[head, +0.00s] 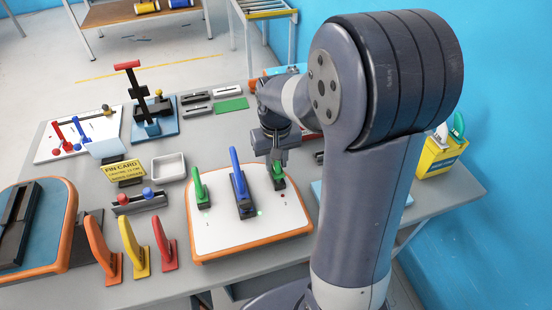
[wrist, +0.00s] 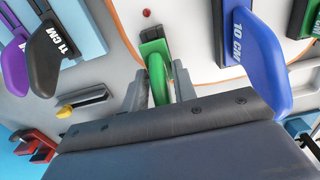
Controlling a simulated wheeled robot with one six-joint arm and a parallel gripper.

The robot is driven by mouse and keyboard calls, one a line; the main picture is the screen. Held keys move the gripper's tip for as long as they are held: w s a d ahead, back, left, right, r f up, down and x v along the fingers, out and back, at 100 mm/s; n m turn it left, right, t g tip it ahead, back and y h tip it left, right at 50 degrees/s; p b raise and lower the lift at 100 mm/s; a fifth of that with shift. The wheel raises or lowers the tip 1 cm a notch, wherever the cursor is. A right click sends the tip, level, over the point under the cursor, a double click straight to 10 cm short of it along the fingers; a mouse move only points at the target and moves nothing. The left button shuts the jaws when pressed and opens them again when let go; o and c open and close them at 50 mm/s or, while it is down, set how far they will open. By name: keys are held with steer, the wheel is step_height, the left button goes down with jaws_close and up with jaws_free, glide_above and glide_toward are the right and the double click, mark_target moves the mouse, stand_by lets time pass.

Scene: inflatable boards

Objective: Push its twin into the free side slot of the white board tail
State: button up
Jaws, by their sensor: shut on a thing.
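The white board tail (head: 222,227) with an orange rim lies on the grey table. A green fin (head: 199,188) stands in its left side slot, and a tall blue fin (head: 237,172) stands in the middle; the blue one, marked 10 CM, shows in the wrist view (wrist: 262,70). My gripper (head: 279,160) is shut on the twin green fin (head: 279,181) at the right side slot. In the wrist view the twin (wrist: 158,75) is between my fingers, its base at the dark slot box (wrist: 153,33). How deep it sits is unclear. A red light (wrist: 147,13) shows beside that slot.
Orange, yellow and red fins (head: 133,248) stand left of the board. A second board (head: 35,240) lies far left. A yellow box (head: 440,155) stands at the right edge. In the wrist view, a black 11 CM fin (wrist: 45,62) and a purple fin (wrist: 15,68) are at left.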

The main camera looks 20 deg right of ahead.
steer(key=shift+f+b, duration=0.8)
steer(key=shift+f, duration=0.4)
steer(key=o, duration=1.1)
steer(key=shift+r, duration=0.1)
steer(key=shift+c, duration=0.2)
steer(key=shift+r, duration=0.1)
step_height(320, 180, up, 11)
steer(key=shift+f, duration=0.2)
steer(key=shift+f, duration=0.15)
